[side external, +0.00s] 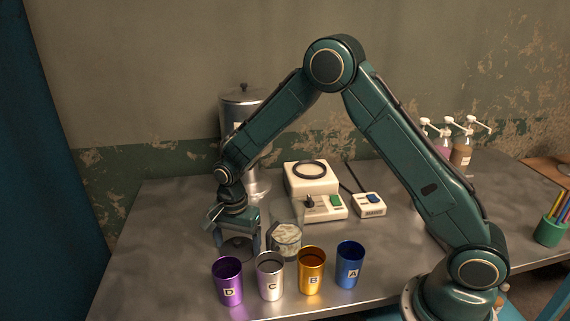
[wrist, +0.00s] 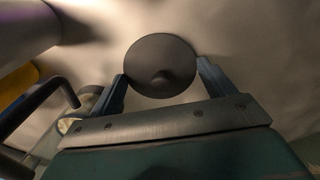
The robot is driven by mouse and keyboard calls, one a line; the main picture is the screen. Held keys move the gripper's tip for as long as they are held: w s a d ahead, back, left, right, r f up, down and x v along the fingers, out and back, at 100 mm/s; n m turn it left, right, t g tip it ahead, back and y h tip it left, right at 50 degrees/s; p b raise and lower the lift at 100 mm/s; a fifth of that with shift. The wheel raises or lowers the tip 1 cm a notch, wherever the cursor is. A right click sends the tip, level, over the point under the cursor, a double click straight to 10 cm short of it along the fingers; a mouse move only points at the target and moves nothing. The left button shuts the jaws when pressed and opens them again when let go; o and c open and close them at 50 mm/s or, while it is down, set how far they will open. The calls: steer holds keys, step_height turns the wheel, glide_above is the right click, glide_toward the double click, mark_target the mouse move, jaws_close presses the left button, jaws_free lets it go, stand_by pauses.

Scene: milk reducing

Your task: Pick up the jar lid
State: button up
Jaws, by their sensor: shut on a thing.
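The jar lid (wrist: 160,66) is a dark round disc with a small knob near its middle. In the wrist view it sits between the two fingers of my gripper (wrist: 162,80), which is shut on its sides. In the side view the lid (side external: 237,248) is a dark disc low between the fingers of my gripper (side external: 237,250), at or close to the table top; I cannot tell whether it touches the table. A glass jar (side external: 286,238) with pale contents stands just right of my gripper.
Purple cup D (side external: 228,285), silver cup C (side external: 271,280), gold cup B (side external: 312,275) and blue cup A (side external: 349,268) stand in front. A metal dispenser (side external: 241,115) and a white hotplate (side external: 312,180) stand behind. The table's left side (side external: 165,230) is clear.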

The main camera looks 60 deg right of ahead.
mark_target(238, 240)
steer(key=shift+r, duration=0.1)
step_height(238, 240, up, 20)
stand_by(0.7)
steer(key=shift+s+d, duration=0.1)
stand_by(0.5)
steer(key=s+d, duration=0.7)
steer(key=s, duration=0.2)
steer(key=shift+s+d+f, duration=0.15)
steer(key=shift+f, duration=0.2)
steer(key=shift+f, duration=0.15)
step_height(238, 240, down, 6)
stand_by(0.7)
steer(key=shift+f, duration=0.1)
stand_by(1.1)
steer(key=o, duration=0.9)
